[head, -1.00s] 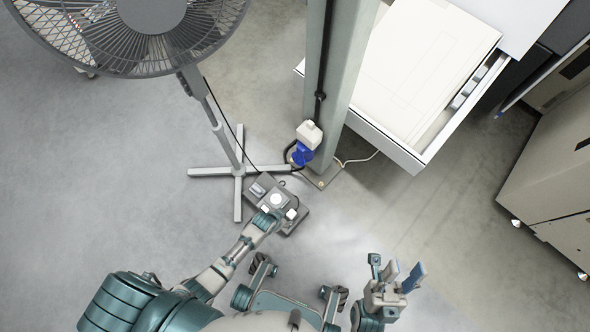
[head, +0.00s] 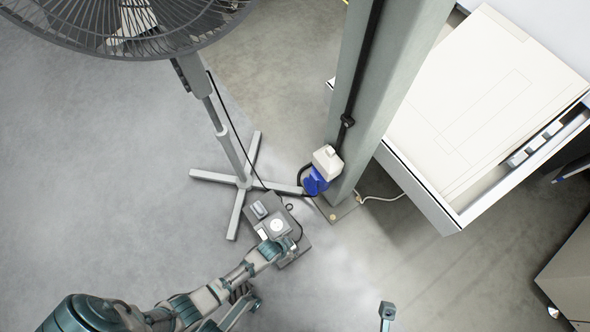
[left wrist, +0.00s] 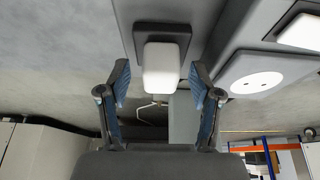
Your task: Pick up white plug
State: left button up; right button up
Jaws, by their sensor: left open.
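The white plug (left wrist: 161,70) shows in the left wrist view as a rounded white block on a dark square base, set on a grey box (left wrist: 222,40). My left gripper (left wrist: 160,85) is open, its two blue-padded fingers on either side of the plug with a visible gap at each side. In the head view my left gripper (head: 284,246) is over the near right end of the grey box (head: 262,204) on the floor. It largely hides the plug there.
A standing fan (head: 232,150) with a cross-shaped foot stands just left of the box. A grey-green post (head: 385,90) with a blue and white connector (head: 318,178) rises to the right. An open drawer (head: 450,200) juts out at the right. Black cables run between fan, box and post.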

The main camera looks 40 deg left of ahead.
pick_arm(q)
jog(key=shift+w+r, duration=0.1)
jog(key=shift+w, duration=0.05)
jog(key=c, duration=1.2)
jog(key=shift+o, duration=0.2)
